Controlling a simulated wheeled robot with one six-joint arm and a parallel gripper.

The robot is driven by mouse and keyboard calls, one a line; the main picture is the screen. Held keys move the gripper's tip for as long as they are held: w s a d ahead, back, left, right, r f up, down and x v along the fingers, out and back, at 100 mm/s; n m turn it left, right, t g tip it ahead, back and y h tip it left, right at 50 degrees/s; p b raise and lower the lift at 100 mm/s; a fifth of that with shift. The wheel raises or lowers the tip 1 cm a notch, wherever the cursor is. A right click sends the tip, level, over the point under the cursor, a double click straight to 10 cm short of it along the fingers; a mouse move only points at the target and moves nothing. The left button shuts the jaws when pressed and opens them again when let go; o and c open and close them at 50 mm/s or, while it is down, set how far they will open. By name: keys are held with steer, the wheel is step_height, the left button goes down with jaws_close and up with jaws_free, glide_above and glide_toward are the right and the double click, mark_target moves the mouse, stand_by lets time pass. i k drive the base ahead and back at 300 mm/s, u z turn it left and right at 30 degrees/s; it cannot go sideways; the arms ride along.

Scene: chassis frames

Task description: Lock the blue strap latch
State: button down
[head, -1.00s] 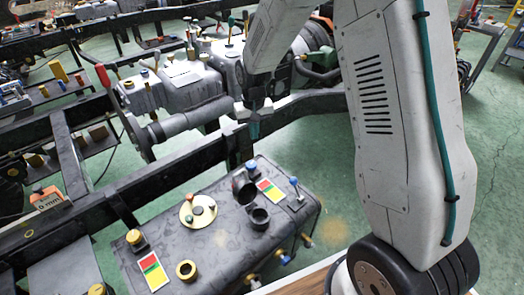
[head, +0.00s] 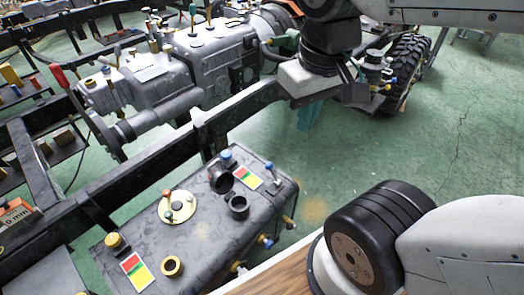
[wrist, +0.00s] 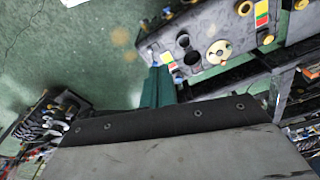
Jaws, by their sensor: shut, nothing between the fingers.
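The dark tank (head: 150,219) stands in the lower middle of the head view and shows upside down at the top of the wrist view (wrist: 205,72). Small blue-topped parts stand on it: one at its far edge (head: 226,155), one by the red-yellow-green label (head: 269,167). I cannot tell which, if either, is the blue strap latch. My gripper (head: 309,117), with teal fingers, is shut and empty, above and beyond the tank's right end, apart from it. The fingers (wrist: 157,86) also show in the wrist view, pointing toward the tank and covering part of its edge.
A black chassis rail (head: 245,104) runs behind the tank. A grey gearbox (head: 165,72) with levers lies beyond it. A wheel (head: 408,65) and a fitting with coloured caps (head: 372,75) stand behind my gripper. Green floor (head: 380,150) to the right is clear.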

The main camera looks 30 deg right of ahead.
mark_target(270, 165)
steer(key=k, duration=0.5)
steer(key=z, duration=1)
steer(key=i, duration=0.7)
steer(key=u, duration=1)
